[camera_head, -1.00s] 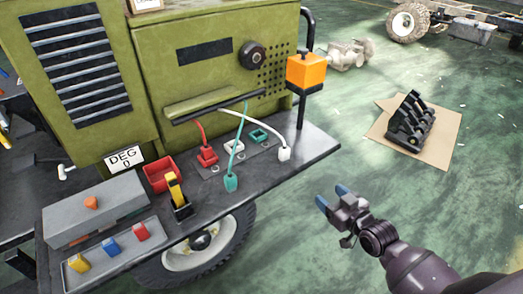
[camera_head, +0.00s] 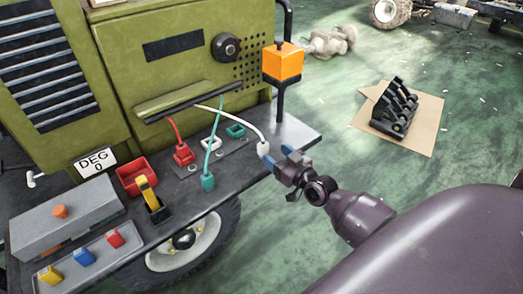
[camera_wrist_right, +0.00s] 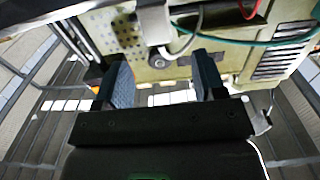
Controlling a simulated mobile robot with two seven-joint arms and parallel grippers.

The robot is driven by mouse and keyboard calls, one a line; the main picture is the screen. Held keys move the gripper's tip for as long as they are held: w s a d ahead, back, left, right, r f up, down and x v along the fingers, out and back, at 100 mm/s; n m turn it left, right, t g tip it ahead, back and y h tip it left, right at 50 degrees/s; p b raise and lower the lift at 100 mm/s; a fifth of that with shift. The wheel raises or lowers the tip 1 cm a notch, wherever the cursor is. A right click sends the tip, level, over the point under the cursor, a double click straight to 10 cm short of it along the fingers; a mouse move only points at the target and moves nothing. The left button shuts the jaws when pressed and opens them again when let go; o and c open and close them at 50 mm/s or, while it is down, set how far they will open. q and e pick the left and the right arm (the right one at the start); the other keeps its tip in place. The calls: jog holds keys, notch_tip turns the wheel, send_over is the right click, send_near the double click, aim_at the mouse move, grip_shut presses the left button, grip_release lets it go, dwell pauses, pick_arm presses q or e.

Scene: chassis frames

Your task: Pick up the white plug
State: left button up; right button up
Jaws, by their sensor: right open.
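The white plug (camera_head: 263,149) is at the right part of the dark shelf (camera_head: 297,133) on the green chassis, with a white cable running up and left from it. My right gripper (camera_head: 277,155) is open, its two blue fingertips close beside the plug at the shelf's front edge. I cannot tell whether a finger touches it. In the right wrist view, the open fingers (camera_wrist_right: 160,62) stand apart with nothing held between them. A white block, likely the plug (camera_wrist_right: 153,22), shows just beyond them near the top. My left gripper is not in view.
A red plug (camera_head: 184,154) and a teal plug (camera_head: 208,181) with cables stand to the left, beside white and teal sockets. An orange box (camera_head: 283,62) on a post rises behind the white plug.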

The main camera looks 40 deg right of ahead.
aim_at(266, 147)
jog(key=shift+w+a, duration=0.1)
jog(key=shift+w, duration=0.85)
jog(key=w, duration=0.3)
jog(key=shift+w+f+b, duration=0.3)
jog(key=shift+w+b, duration=0.05)
jog(key=shift+w+a, duration=0.1)
jog(key=shift+w, duration=0.55)
jog(key=shift+r, duration=0.1)
jog(key=c, duration=1)
